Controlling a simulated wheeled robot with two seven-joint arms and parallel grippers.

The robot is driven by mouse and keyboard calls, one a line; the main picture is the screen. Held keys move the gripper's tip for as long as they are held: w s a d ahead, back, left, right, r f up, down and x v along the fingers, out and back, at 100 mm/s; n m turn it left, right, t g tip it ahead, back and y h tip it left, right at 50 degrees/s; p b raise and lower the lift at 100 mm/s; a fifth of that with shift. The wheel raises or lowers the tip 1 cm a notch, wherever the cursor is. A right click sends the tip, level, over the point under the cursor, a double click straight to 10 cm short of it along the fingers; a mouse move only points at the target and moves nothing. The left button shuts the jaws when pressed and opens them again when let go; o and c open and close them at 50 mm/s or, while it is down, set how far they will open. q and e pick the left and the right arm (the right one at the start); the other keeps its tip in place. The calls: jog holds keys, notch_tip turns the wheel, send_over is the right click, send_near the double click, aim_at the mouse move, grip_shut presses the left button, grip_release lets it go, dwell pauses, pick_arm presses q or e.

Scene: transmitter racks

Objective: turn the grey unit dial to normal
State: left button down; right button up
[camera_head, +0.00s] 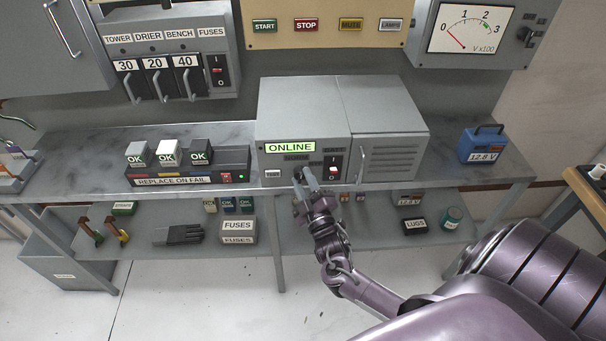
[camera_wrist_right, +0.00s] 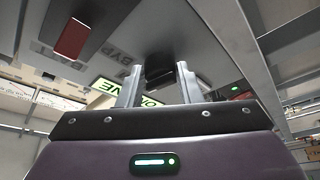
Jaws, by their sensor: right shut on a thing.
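The grey unit (camera_head: 300,112) stands on the bench, with a lit green ONLINE display (camera_head: 290,147) on its front. Its dial is hidden behind my fingers in the head view. In the right wrist view the black dial (camera_wrist_right: 158,72) sits between the two fingers of my right gripper (camera_wrist_right: 158,85), which is shut on it. My right gripper (camera_head: 307,180) reaches the lower front of the unit from below in the head view. Small labels sit around the dial; one begins BYP in the wrist view. I cannot tell where the dial points. My left gripper is out of view.
A black and red rocker switch (camera_head: 333,168) and a lever (camera_head: 361,163) are close right of the gripper. A box marked REPLACE ON FAIL (camera_head: 190,181) with OK modules stands left. A blue 12.8 V battery (camera_head: 482,144) stands right. A lower shelf holds fuses and tools.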

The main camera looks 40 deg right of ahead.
jog(key=shift+r+n+y+p, duration=0.1)
jog(key=shift+n+y+p, duration=0.3)
jog(key=shift+n+p, duration=0.55)
jog(key=shift+d+n, duration=0.1)
jog(key=shift+n, duration=0.15)
jog(key=o, duration=1)
jog(key=shift+c, duration=0.2)
jog(key=shift+s, duration=0.1)
jog(key=b+v, duration=0.1)
jog(key=v, duration=0.6)
jog(key=shift+s+b, duration=0.35)
